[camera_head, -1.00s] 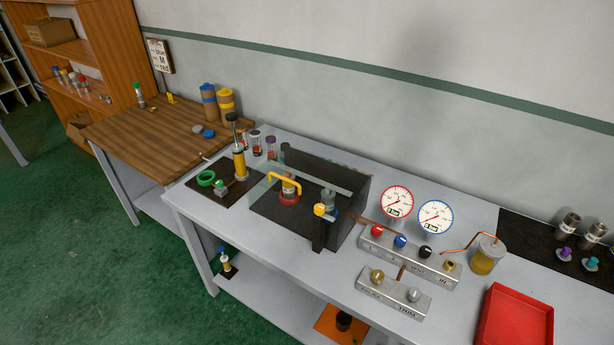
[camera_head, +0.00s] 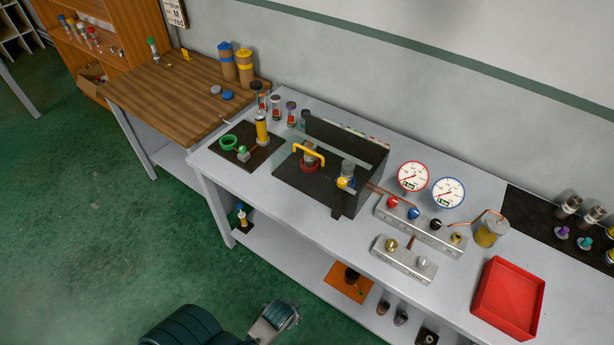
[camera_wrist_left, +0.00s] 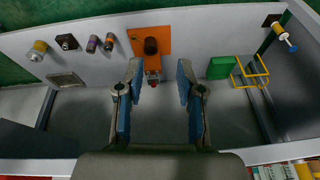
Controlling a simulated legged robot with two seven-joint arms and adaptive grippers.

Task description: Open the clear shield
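The clear shield (camera_head: 328,152) is a see-through panel on the dark-walled box on the bench. It appears closed over the front of the box. Its yellow handle (camera_head: 309,152) is a bent bar at the upper left. A red ring fixture and a grey cylinder show through the panel. My left gripper (camera_wrist_left: 159,68) is open and empty in the left wrist view, with two blue-padded fingers apart. Part of my left arm shows at the bottom of the head view, low in front of the bench and well away from the handle. My right gripper is not in view.
A post with a yellow knob (camera_head: 343,183) stands at the box's front right corner. Two gauges (camera_head: 413,176) and valve blocks (camera_head: 420,227) are to the right, then a red tray (camera_head: 508,298). The lower shelf holds an orange plate (camera_wrist_left: 160,42). Floor in front is clear.

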